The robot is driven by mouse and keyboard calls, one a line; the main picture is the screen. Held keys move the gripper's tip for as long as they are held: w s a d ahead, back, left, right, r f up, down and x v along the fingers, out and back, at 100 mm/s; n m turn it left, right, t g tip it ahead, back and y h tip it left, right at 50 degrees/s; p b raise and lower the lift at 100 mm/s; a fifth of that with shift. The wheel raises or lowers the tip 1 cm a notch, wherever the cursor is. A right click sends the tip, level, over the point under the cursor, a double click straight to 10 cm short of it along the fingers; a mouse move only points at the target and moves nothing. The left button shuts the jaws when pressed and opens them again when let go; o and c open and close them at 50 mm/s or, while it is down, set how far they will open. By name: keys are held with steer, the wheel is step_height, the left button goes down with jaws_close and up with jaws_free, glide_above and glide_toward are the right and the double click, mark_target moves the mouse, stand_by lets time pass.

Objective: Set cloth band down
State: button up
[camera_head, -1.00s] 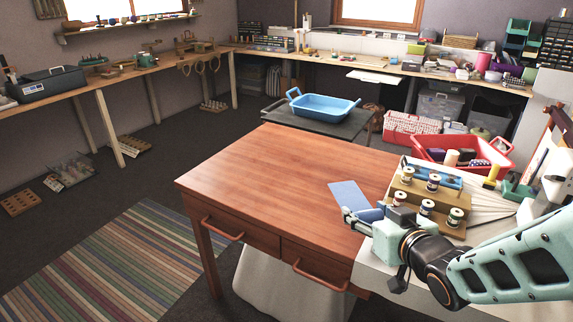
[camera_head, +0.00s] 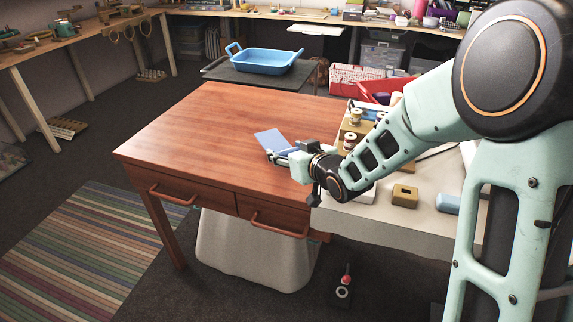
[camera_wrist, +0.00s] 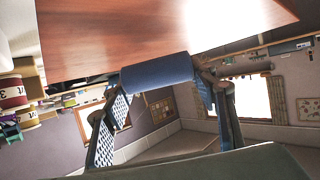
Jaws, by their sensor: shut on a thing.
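My gripper (camera_head: 278,156) reaches in from the right at the right part of the brown wooden table (camera_head: 200,130). In the wrist view it is shut on a blue, rounded piece of cloth, the cloth band (camera_wrist: 157,73), which spans between the two fingers. In the head view the band is mostly hidden by the gripper. A flat light-blue rectangle (camera_head: 269,141) lies on the table just beyond the fingertips. I cannot tell whether the band touches the table; the table top (camera_wrist: 130,35) shows close by it in the wrist view.
Right of the table, a pale-covered surface (camera_head: 390,228) holds thread spools (camera_head: 354,118), a tan block (camera_head: 404,196) and a blue piece (camera_head: 447,204). A blue tray (camera_head: 268,61) stands behind. The table's left and middle are bare.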

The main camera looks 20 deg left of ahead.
mark_target(286, 171)
steer(key=shift+w+a+f, duration=0.35)
steer(key=shift+w+f, duration=0.15)
steer(key=shift+f, duration=0.25)
steer(key=shift+w+f+b, duration=0.2)
steer(key=shift+f+b, duration=0.6)
steer(key=shift+f, duration=0.85)
steer(key=shift+f, duration=0.15)
steer(key=o, duration=1)
